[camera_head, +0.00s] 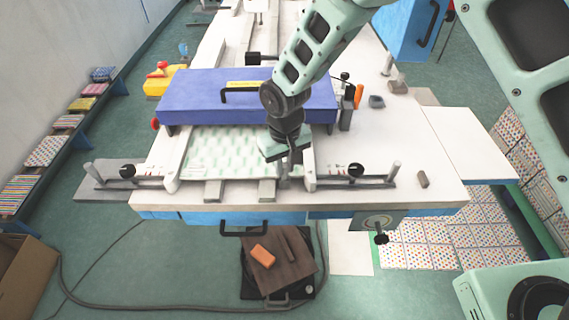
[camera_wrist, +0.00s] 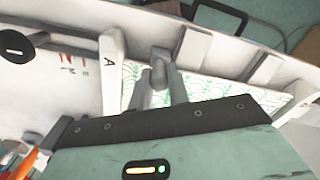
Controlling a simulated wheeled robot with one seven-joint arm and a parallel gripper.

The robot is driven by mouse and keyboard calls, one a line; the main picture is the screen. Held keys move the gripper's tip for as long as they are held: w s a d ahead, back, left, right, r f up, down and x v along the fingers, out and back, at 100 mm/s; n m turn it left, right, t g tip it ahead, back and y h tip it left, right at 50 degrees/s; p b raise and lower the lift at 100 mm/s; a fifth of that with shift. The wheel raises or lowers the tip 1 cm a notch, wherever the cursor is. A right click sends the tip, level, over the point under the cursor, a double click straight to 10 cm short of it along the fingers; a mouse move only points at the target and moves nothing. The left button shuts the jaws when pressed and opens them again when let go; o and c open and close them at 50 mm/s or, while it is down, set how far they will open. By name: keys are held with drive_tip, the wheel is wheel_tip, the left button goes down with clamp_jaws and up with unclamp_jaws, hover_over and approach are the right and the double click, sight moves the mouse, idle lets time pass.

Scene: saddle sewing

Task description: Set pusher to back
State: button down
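My gripper (camera_head: 291,162) points down at the front of the white table, just inside the right-hand white guide. In the wrist view its two grey fingers (camera_wrist: 160,84) stand on either side of a small grey rounded knob, which I take to be the pusher (camera_wrist: 159,58). There is little room between fingers and knob, and I cannot tell whether they press on it. In the head view the fingers mostly hide the knob. A green-patterned white sheet (camera_head: 228,150) lies between the guides. Two grey blocks (camera_head: 213,190) (camera_head: 267,190) sit at its front edge.
A blue-violet beam (camera_head: 200,95) with a black handle crosses behind the gripper. The right guide (camera_head: 308,166) stands close beside my fingers; the left guide (camera_head: 178,165) is farther off. Black knobs (camera_head: 356,170) and metal posts (camera_head: 394,170) line the front. The right tabletop (camera_head: 440,165) is mostly clear.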

drive_tip(key=shift+s+a+b, duration=0.1)
drive_tip(key=shift+s+b, duration=0.25)
drive_tip(key=shift+s, duration=1.8)
drive_tip(key=c, duration=1.3)
unclamp_jaws()
drive_tip(key=shift+s, duration=0.1)
drive_tip(key=shift+r, duration=0.1)
drive_tip(key=shift+r, duration=0.35)
wheel_tip(320, 180, up, 16)
drive_tip(key=b, duration=0.3)
drive_tip(key=shift+r, duration=0.25)
drive_tip(key=s+d+n, duration=0.1)
drive_tip(key=s+d, duration=0.3)
drive_tip(key=s, duration=0.2)
drive_tip(key=s+d+n, duration=0.1)
drive_tip(key=s+d, duration=0.3)
drive_tip(key=s, duration=0.3)
drive_tip(key=s+d, duration=0.4)
drive_tip(key=s, duration=0.2)
drive_tip(key=shift+s+d+f+n+y, duration=0.15)
drive_tip(key=shift+s+f+n+y, duration=0.15)
drive_tip(key=shift+f+n, duration=0.1)
